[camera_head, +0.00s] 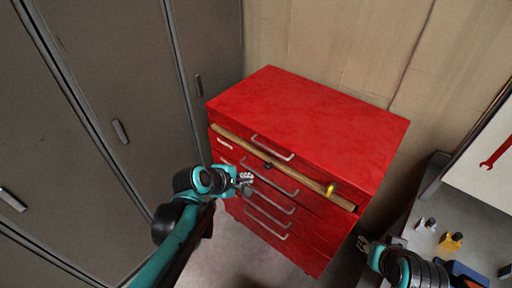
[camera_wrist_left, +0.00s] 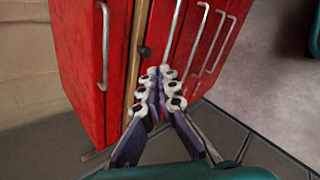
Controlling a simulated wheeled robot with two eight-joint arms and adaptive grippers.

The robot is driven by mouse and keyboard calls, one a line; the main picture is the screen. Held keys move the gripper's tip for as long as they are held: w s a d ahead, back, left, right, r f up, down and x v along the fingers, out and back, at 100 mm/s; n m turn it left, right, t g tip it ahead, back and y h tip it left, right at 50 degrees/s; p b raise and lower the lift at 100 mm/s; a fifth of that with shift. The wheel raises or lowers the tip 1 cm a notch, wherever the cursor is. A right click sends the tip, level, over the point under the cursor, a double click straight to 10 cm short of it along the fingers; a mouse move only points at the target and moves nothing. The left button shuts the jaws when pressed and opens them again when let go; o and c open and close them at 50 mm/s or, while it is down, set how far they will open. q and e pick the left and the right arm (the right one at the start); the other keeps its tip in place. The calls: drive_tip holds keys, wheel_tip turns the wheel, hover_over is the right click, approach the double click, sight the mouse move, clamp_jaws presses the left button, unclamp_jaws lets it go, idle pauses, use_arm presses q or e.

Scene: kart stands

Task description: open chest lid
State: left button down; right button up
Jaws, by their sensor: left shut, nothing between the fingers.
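The red tool chest (camera_head: 305,115) stands against the back wall, with its lid shut as far as I can see. A silver handle (camera_head: 272,147) is on the front of its top section; it also shows in the left wrist view (camera_wrist_left: 104,45). My left gripper (camera_head: 246,180) is in front of the chest's drawer fronts, below and left of that handle. In the left wrist view its fingers (camera_wrist_left: 160,88) are together and empty, near a dark knob (camera_wrist_left: 144,52). My right gripper (camera_head: 366,243) is at the lower right, beside the chest; its finger state is unclear.
A wooden strip (camera_head: 285,170) runs across the chest front, with a yellow item (camera_head: 331,189) near its right end. Several drawers with silver handles are below. Grey lockers (camera_head: 110,120) stand at the left. A workbench (camera_head: 470,215) with small items is at the right.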

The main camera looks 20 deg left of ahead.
use_arm(q)
drive_tip(key=w+a+n+t+h, duration=0.15)
drive_tip(key=w+a+n, duration=0.45)
drive_tip(key=n, duration=0.7)
drive_tip(key=b+x, duration=0.4)
drive_tip(key=x, duration=0.6)
drive_tip(key=r, duration=0.2)
drive_tip(key=r+t, duration=0.1)
drive_tip(key=shift+w+d+r+y, duration=0.2)
drive_tip(key=shift+w+r+y, duration=0.05)
drive_tip(key=shift+w+r, duration=0.15)
drive_tip(key=shift+r+p, duration=0.1)
drive_tip(key=shift+p, duration=0.2)
